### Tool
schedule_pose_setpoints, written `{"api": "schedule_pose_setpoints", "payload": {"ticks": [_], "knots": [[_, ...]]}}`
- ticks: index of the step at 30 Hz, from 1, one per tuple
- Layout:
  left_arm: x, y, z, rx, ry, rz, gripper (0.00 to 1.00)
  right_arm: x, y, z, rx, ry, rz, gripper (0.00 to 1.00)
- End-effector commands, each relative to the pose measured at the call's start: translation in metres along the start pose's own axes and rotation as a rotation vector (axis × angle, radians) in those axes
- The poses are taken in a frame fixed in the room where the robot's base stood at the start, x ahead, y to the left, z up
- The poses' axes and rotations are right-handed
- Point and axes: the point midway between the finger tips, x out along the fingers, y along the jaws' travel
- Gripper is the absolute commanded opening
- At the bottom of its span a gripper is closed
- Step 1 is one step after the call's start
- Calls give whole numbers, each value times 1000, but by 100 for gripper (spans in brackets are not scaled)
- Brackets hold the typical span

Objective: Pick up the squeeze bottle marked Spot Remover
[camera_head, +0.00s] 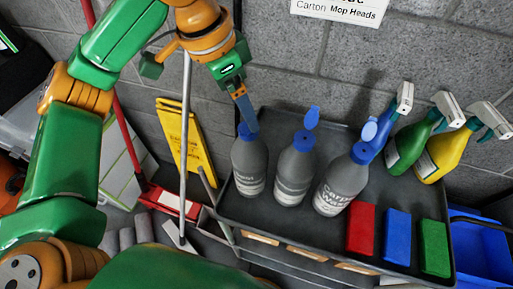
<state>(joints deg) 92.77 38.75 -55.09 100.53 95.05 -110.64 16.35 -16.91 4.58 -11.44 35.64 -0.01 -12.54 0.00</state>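Three grey squeeze bottles with blue flip caps stand upright on a dark cart top: a left bottle (249,163), a middle bottle (293,172) and a right bottle (341,186). The right one's label seems to read "Carpet Wash". The labels on the other two are too small to read, so I cannot tell which is Spot Remover. My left gripper (247,122) points down at the left bottle's blue cap and overlaps it in the view. Whether it touches or grips the cap is unclear. My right gripper is not in view.
The dark cart top (300,225) also carries blue, green (412,145) and yellow (445,153) spray bottles, plus red (361,229), blue (397,237) and green (434,247) pads. A block wall stands behind. A yellow sign (182,138) and red-handled tool stand left.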

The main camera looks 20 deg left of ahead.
Motion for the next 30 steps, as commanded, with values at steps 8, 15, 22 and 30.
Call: {"api": "schedule_pose_setpoints", "payload": {"ticks": [8,15,22,30], "knots": [[49,2,-1,0,-4,2,89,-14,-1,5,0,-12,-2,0],[63,2,-1,1,1,0,89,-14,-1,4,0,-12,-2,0],[63,2,-1,2,1,0,46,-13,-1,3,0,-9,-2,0],[62,2,-1,2,1,0,0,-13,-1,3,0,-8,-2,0]]}}
